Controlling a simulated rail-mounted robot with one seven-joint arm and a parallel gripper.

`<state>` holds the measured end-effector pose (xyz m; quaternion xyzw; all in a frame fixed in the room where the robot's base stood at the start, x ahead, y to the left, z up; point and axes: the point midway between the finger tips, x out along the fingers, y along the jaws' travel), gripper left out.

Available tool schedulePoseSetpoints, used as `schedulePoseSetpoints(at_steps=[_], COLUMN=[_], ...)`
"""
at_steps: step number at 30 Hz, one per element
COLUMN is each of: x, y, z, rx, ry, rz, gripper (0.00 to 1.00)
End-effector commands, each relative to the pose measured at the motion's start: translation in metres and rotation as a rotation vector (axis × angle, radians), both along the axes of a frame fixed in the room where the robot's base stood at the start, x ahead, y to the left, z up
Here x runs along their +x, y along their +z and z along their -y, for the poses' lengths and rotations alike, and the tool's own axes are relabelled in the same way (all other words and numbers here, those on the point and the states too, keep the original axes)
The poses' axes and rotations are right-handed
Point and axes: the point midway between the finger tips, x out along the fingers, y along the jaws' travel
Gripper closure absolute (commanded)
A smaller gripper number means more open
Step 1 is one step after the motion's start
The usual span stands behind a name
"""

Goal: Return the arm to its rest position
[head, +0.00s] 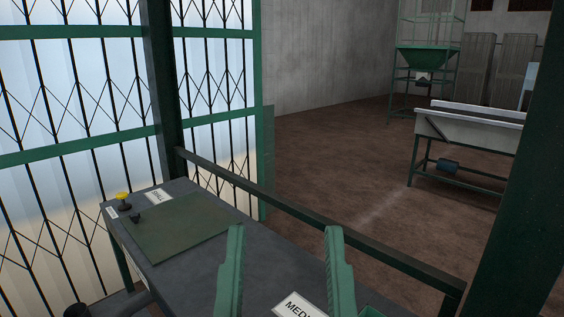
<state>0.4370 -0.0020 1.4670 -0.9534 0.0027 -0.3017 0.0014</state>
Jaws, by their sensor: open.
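My gripper (284,231) shows at the bottom centre of the head view as two green fingers pointing up and away. They stand wide apart with nothing between them, so it is open and empty. It is in front of or over the dark grey table (200,275); I cannot tell its height above the top. The rest of my arm is out of the picture.
A dark green mat (185,232), a yellow-topped knob (123,198) and white labels (300,305) are on the table. A green rail (310,217) and post (161,80) stand behind it; another post (520,180) is at right. A lattice gate (75,130) closes the left.

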Motion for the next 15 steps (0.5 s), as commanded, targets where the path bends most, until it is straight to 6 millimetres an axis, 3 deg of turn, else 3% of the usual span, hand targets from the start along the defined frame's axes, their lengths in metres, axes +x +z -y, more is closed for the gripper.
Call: schedulePoseSetpoints(at_steps=[1, 9, 12, 15], x=[0.001, 0.002, 0.002, 0.002], y=[0.059, 0.199, 0.246, 0.28], z=[-0.001, -0.003, -0.004, -0.005], rx=[0.0, 0.005, 0.006, 0.007], ry=[0.003, 0.014, 0.018, 0.021], rz=[-0.002, -0.008, -0.009, -0.01], gripper=[0.48, 0.48, 0.48, 0.48])
